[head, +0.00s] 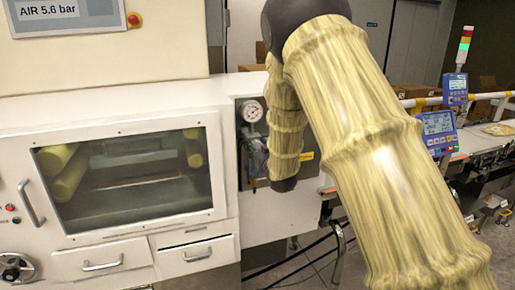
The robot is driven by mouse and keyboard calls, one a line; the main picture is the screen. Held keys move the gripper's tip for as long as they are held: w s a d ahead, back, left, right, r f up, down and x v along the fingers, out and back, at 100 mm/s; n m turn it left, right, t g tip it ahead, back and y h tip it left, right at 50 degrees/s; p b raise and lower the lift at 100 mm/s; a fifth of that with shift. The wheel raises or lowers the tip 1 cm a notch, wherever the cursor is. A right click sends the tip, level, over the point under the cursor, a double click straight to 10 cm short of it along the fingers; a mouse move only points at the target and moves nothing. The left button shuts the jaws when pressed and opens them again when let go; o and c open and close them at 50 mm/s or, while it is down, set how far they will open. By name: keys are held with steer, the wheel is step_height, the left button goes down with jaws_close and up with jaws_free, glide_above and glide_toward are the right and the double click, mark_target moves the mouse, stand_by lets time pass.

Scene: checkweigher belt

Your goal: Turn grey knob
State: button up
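A round pressure gauge (252,111) with a white face is on a grey panel right of the machine's window. Just below it is a small grey-blue fitting (254,153), partly covered by my arm; I cannot tell whether its knob shows. A grey, dark-centred round handwheel (14,267) is at the lower left edge of the machine front, well away from my arm. My arm, in a yellowish sleeve with dark joints, hangs in front of the panel. I cannot make out my gripper's fingers or any contact with a knob.
The white machine has a window (130,176), two drawers (100,263) and a bar handle (31,203). An air pressure sign (68,14) and a red button (134,20) are above. Blue displays (439,130) and a signal light (464,45) stand at right by the belt.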

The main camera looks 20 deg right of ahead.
steer(key=shift+f+b, duration=0.1)
steer(key=shift+b, duration=0.6)
steer(key=shift+c, duration=0.5)
steer(key=o, duration=1)
steer(key=shift+a, duration=0.1)
steer(key=shift+o, duration=0.2)
steer(key=shift+d, duration=0.3)
steer(key=shift+s+a, duration=0.2)
steer(key=shift+s, duration=0.05)
steer(key=s, duration=1.1)
steer(key=shift+s+d, duration=0.3)
steer(key=shift+d, duration=0.15)
